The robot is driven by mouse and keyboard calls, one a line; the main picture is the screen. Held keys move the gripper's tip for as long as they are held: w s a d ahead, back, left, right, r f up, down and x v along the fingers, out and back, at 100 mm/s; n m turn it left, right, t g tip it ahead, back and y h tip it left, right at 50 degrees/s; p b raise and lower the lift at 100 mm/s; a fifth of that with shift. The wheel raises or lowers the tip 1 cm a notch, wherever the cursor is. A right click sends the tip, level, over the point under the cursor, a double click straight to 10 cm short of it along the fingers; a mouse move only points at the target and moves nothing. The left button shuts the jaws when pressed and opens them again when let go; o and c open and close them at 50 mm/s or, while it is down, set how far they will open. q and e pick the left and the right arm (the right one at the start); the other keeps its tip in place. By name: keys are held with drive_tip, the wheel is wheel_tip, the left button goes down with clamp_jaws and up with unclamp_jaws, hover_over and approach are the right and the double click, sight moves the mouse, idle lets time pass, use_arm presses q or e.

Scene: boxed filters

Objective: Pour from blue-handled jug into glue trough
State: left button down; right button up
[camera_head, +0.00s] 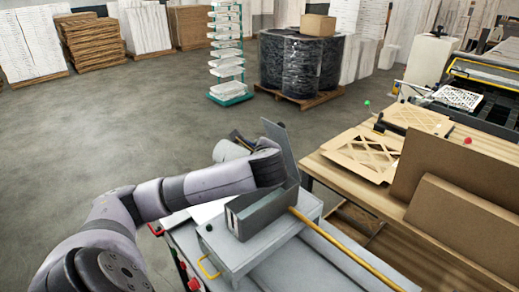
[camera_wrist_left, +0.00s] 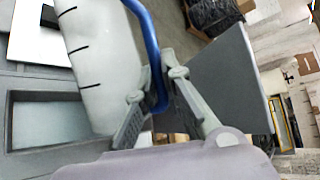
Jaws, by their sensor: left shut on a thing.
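The jug (camera_wrist_left: 105,65) is a pale white vessel with black level marks and a blue handle (camera_wrist_left: 151,40). My left gripper (camera_wrist_left: 158,98) is shut on the blue handle in the left wrist view. In the head view my left arm reaches over the grey machine, and its forearm and wrist hide most of the jug and gripper. A grey open box (camera_head: 262,212) with a tall upright plate stands on the machine, apparently the glue trough. In the left wrist view a dark-rimmed rectangular recess (camera_wrist_left: 50,124) lies left of the jug. The jug's contents are not visible. My right gripper is out of view.
A yellow bar (camera_head: 345,250) runs along the machine beside the grey box. A wooden bench (camera_head: 330,182) with cardboard frames (camera_head: 362,152) and brown panels (camera_head: 450,175) stands to the right. Open grey floor (camera_head: 120,120) lies behind, with stacks and a shelf rack (camera_head: 227,55) farther back.

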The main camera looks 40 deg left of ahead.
use_arm(q)
drive_tip(key=shift+w+d+f+m+y, duration=0.1)
drive_tip(key=shift+w+d+m+y, duration=0.15)
drive_tip(key=shift+d+m+y, duration=0.4)
drive_tip(key=shift+w+d+m+y, duration=0.15)
drive_tip(key=shift+w+d+y, duration=0.15)
drive_tip(key=shift+d, duration=0.6)
idle(2.4)
drive_tip(key=shift+d, duration=0.3)
drive_tip(key=shift+y, duration=0.25)
idle(3.5)
